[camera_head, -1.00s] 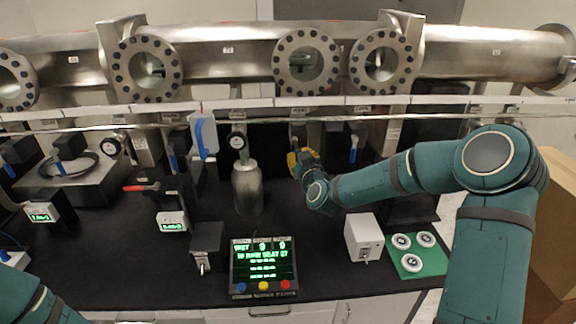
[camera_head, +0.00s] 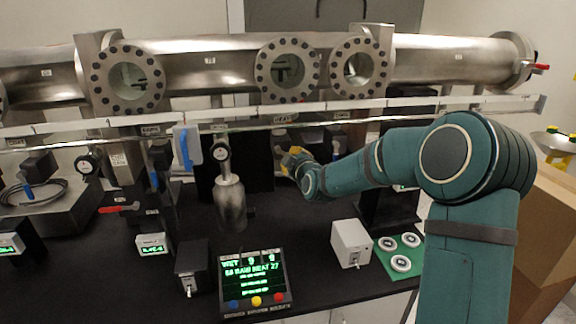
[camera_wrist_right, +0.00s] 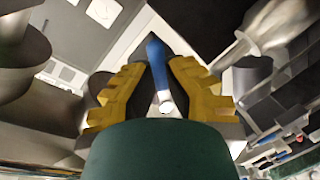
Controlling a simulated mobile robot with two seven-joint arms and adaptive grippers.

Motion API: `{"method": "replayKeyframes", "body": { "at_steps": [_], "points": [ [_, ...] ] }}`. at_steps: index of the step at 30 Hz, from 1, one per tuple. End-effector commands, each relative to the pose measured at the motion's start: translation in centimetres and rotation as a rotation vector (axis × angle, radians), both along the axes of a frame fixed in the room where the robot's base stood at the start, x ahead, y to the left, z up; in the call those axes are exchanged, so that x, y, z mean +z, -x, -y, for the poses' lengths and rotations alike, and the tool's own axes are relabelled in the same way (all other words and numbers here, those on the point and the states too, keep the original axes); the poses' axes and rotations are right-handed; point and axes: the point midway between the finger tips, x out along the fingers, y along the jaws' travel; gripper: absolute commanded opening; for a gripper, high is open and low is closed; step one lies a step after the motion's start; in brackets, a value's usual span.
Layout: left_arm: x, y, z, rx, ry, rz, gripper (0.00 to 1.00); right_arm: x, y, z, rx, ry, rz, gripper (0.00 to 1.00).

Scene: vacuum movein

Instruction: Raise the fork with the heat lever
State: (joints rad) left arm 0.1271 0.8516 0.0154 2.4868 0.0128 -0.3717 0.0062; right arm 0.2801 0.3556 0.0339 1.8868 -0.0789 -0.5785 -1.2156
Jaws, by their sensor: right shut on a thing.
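My right gripper (camera_head: 291,158) is under the steel chamber, by the panel below the middle round window. In the right wrist view its yellow fingers (camera_wrist_right: 163,88) are shut around a blue lever handle (camera_wrist_right: 157,65), which shows between them. In the head view the gripper hides this lever. A small label (camera_head: 281,118) sits on the rail above it, too small to read surely. A dark fork-like shape (camera_head: 283,70) shows behind the middle window; its exact height is hard to tell. My left gripper is out of view.
A display box (camera_head: 254,281) with three buttons and a white box (camera_head: 351,243) stand in front. A green mat (camera_head: 401,262) holds three white discs.

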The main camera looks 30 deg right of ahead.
Motion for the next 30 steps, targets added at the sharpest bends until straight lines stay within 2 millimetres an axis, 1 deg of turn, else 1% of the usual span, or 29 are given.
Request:
{"method": "replayKeyframes", "body": {
  "at_steps": [1, 8, 18, 24, 30],
  "points": [
    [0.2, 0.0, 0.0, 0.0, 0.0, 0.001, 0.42, 0.9, -0.1, 0.0, 0.0, 0.046, 0.002, 0.0],
    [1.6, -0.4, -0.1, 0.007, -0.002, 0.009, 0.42, 1.9, 0.0, 0.4, -0.002, 0.254, -0.06, 0.0],
    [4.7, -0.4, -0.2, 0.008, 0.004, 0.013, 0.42, 3.2, 0.0, 0.7, -0.004, 0.526, -0.138, 0.0],
    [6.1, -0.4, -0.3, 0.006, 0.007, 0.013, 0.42, 3.5, 0.0, 0.8, -0.005, 0.633, -0.169, 0.0],
    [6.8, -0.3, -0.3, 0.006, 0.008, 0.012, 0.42, 3.7, 0.0, 0.8, -0.007, 0.694, -0.186, 0.0]
  ]
}}
